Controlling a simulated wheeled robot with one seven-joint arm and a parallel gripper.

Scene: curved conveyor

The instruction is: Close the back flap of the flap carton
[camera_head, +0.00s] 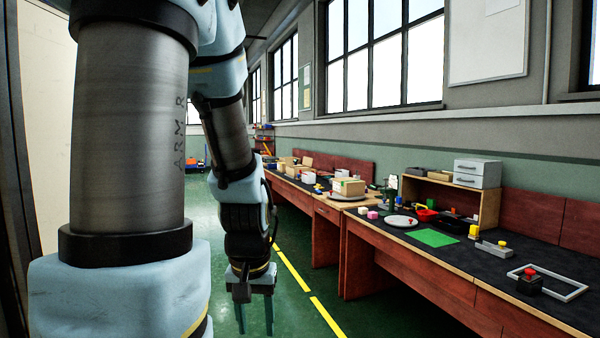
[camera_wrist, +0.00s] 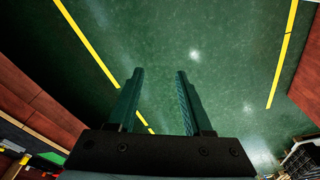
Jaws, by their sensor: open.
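A tan carton (camera_head: 349,187) stands on the bench to the right of my gripper in the head view, farther off. It is small there, and I cannot tell whether it is the flap carton or how its flaps stand. My gripper (camera_head: 255,325) hangs pointing down over the green floor, in front of the benches and apart from them. In the wrist view my gripper (camera_wrist: 160,74) is open, with two parallel green fingers and nothing between them. No carton can be made out in the wrist view.
A dark-topped bench (camera_head: 540,262) runs along the right, holding a green mat (camera_head: 432,238), a grey drawer unit (camera_head: 477,174), a white plate (camera_head: 400,221) and a rectangular frame (camera_head: 566,290). Yellow lines (camera_head: 327,317) mark the floor. The floor below my gripper is clear.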

